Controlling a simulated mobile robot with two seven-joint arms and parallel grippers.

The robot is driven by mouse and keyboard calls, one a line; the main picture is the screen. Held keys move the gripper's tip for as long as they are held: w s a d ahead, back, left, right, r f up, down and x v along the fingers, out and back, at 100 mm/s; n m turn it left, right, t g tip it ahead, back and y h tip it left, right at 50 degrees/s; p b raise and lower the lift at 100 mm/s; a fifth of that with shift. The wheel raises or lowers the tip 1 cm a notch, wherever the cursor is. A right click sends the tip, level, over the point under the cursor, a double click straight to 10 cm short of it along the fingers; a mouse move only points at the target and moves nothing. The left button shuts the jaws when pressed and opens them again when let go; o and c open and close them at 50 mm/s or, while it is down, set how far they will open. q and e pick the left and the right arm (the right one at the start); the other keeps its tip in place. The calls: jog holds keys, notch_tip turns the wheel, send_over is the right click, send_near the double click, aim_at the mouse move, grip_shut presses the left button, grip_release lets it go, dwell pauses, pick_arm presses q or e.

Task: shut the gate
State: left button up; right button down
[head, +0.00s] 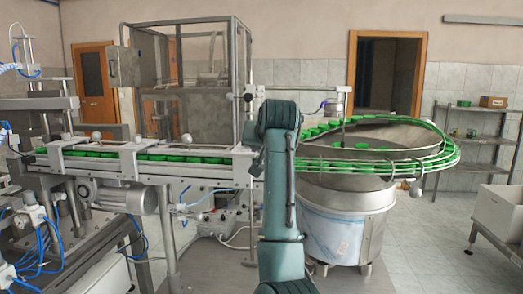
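I cannot tell for certain which part is the gate. A tall framed guard enclosure (190,118) with clear panels stands behind the conveyor (133,168), left of centre in the head view. The conveyor carries a row of green caps. It runs right to a round metal feeder bowl (335,203), whose rim track holds more green caps. One of my teal arms rises in the middle of the view and hides where the conveyor meets the bowl. I see no gripper fingers on it. Neither gripper shows.
Machinery with blue hoses (50,240) fills the left side. A metal shelf (475,108) stands at the back right, and a white bin (499,215) sits on a low stand at the right edge. Tiled floor (425,240) is clear between the bowl and the bin.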

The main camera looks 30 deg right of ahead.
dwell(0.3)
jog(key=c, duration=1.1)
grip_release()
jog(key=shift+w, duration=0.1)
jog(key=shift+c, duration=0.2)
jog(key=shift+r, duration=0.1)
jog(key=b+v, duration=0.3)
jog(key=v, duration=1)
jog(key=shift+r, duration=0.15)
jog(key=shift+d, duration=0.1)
